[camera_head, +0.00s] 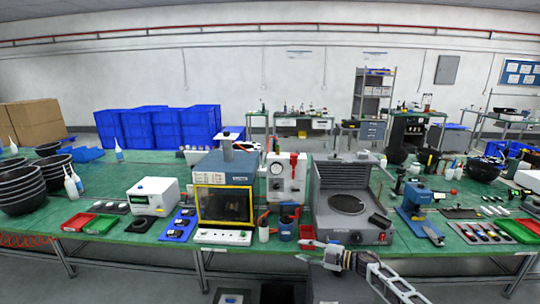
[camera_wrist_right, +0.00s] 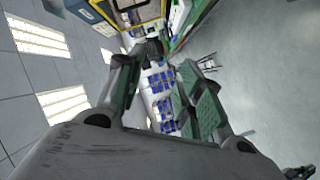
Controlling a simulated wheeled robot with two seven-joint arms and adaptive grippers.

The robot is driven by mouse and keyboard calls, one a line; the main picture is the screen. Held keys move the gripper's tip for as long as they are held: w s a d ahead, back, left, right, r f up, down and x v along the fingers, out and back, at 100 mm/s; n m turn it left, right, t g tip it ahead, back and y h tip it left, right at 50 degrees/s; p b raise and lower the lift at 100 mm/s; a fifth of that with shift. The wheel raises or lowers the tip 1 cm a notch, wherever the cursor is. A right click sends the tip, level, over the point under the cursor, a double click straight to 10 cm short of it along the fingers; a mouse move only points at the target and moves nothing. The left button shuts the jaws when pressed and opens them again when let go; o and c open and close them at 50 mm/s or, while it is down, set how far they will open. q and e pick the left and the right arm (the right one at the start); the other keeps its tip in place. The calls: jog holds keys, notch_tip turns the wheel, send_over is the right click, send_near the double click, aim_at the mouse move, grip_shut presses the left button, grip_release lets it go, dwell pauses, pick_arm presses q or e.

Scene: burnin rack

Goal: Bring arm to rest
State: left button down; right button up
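My right gripper (camera_head: 304,250) is in front of the green workbench's (camera_head: 270,257) front edge, below the grey hotplate-like machine, pointing left. Its arm comes up from the lower right of the head view. Its two fingers are spread apart, with nothing seen between them. In the right wrist view the gripper (camera_wrist_right: 163,88) also shows its green-padded fingers apart, with only the distant room between them.
On the bench stand a grey machine with a round plate (camera_head: 347,203), a blue and yellow oven (camera_head: 224,205), a white gauge unit (camera_head: 289,186) and a blue press (camera_head: 414,200). Black bowls (camera_head: 22,192) stand at the left. Room in front of the bench looks free.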

jog(key=s+d+f+m+t+h, duration=0.3)
jog(key=f+m, duration=0.2)
jog(key=f, duration=0.5)
jog(key=s+d+f+m+t+h, duration=0.25)
jog(key=f+m, duration=0.25)
jog(key=f, duration=0.6)
jog(key=s+d+f+m+g+h, duration=0.1)
jog(key=s+d+f+m+h, duration=0.2)
jog(key=s+f, duration=0.55)
jog(key=s+d+f+m+g+h, duration=0.2)
jog(key=s+d+f+m+h, duration=0.1)
jog(key=s+f, duration=0.55)
jog(key=s+d+f+m+g+h, duration=0.1)
jog(key=s+f+m+g, duration=0.1)
jog(key=s+f, duration=0.7)
jog(key=s+d+f+m+g+h, duration=0.15)
jog(key=s+f, duration=0.45)
jog(key=s, duration=0.6)
jog(key=s+f+m+g, duration=0.1)
jog(key=s+f+g, duration=0.1)
jog(key=s, duration=0.9)
jog(key=s+a+f+m+g, duration=0.1)
jog(key=s+f+g, duration=0.2)
jog(key=s, duration=0.8)
jog(key=shift+s+g+h, duration=0.3)
jog(key=shift+s+h, duration=0.1)
